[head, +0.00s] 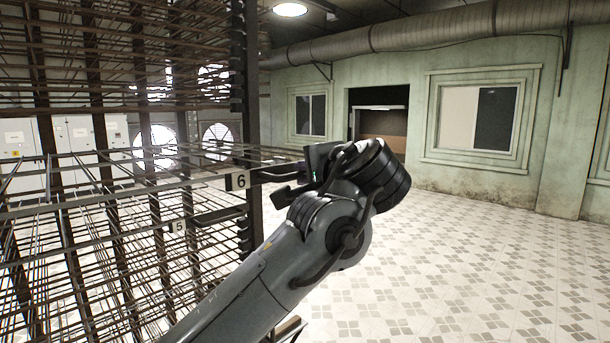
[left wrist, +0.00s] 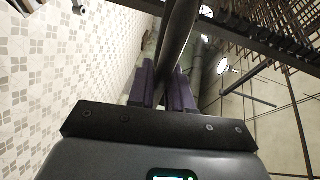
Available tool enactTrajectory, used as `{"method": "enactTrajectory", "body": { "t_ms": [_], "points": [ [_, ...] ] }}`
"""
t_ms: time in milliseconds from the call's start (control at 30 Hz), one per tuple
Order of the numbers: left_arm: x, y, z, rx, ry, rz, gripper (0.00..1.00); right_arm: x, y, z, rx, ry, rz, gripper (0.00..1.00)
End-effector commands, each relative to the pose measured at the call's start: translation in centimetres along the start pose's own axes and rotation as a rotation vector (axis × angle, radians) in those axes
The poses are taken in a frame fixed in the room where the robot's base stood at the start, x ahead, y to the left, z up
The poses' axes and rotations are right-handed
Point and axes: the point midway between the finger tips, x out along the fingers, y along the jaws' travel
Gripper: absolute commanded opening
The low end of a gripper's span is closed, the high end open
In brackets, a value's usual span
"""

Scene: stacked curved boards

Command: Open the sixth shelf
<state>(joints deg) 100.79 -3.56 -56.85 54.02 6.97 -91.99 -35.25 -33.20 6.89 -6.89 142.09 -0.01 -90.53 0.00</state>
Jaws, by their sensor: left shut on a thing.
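The sixth shelf (head: 215,186) is a wire rack level with a white tag marked 6 (head: 238,181) at its front corner. My left gripper (head: 284,182) is at the dark bar that sticks out beside this tag. In the left wrist view my purple fingers (left wrist: 164,88) are shut on a dark round bar (left wrist: 180,35), the shelf's handle, which passes between them. The sixth shelf sits apart from the racks stacked above it, with a wide gap between. My right gripper is not in view.
A shelf tagged 5 (head: 178,226) lies just below, with its own dark handle (head: 218,215). A dark upright post (head: 252,80) stands behind the handles. The tiled floor (head: 470,260) to the right is clear.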

Motion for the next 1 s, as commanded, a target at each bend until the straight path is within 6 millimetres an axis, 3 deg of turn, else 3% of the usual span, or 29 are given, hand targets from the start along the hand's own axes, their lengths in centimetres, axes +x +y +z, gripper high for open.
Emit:
{"method": "enactTrajectory", "body": {
  "t_ms": [200,233,367,733,1000],
  "points": [
    [-0.1,0.0,-0.1,0.001,0.001,-0.001,0.00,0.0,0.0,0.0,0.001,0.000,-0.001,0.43],
    [-0.1,0.0,-0.1,0.001,0.001,-0.001,0.21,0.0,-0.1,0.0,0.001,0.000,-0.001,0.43],
    [-0.1,0.0,-0.1,0.001,0.001,-0.001,0.40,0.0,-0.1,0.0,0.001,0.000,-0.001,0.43],
    [-0.4,0.0,0.0,0.000,0.002,-0.001,0.40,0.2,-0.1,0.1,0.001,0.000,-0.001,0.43],
    [-3.9,0.2,-0.1,0.001,0.006,-0.003,0.40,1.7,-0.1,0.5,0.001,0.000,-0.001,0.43]
  ]
}}
